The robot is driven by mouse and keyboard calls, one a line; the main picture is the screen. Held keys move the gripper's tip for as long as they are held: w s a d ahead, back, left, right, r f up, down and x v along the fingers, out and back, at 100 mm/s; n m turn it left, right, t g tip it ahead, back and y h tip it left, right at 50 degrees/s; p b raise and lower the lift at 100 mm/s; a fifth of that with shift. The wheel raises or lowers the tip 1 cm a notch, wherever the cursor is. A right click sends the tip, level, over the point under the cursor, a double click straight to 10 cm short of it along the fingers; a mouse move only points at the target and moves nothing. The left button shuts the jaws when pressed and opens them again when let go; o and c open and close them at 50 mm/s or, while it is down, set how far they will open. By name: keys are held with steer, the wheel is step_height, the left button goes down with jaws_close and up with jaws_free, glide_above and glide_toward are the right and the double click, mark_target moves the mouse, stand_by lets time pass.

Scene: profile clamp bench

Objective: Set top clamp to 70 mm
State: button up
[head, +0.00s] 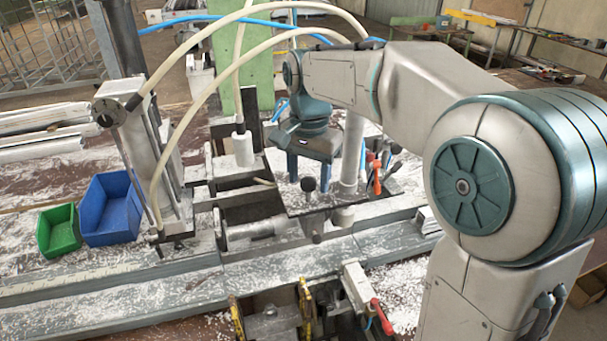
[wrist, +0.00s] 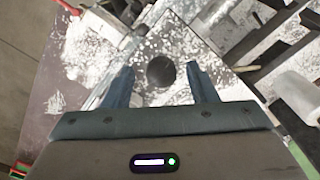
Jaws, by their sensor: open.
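My gripper (head: 309,176) points down over the back part of the bench in the head view. Its two blue fingers are apart and empty. A dark round knob (head: 308,185) stands on a short stem just below the fingertips. In the wrist view the knob (wrist: 160,71) shows between the open fingers (wrist: 160,68), with a gap on each side. I cannot tell whether the fingertips reach down to its height. A metal post (head: 351,150) stands right of the knob. A white clamp cylinder (head: 239,148) stands to its left. No millimetre setting is readable on the clamp.
A tall grey cylinder (head: 147,155) with hoses stands left. Blue (head: 109,210) and green (head: 58,232) bins sit beside it. Red-handled levers (head: 375,180) are right of the gripper. Pale hoses arch above. White chips cover the bench and front rail (head: 190,285).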

steer(key=shift+f, duration=0.1)
jaws_close()
steer(key=shift+w+r+p, duration=0.15)
steer(key=shift+r+p, duration=1.1)
steer(key=shift+r, duration=0.55)
steer(key=shift+c, duration=0.2)
jaws_free()
steer(key=shift+o, duration=0.2)
steer(key=shift+r, duration=0.1)
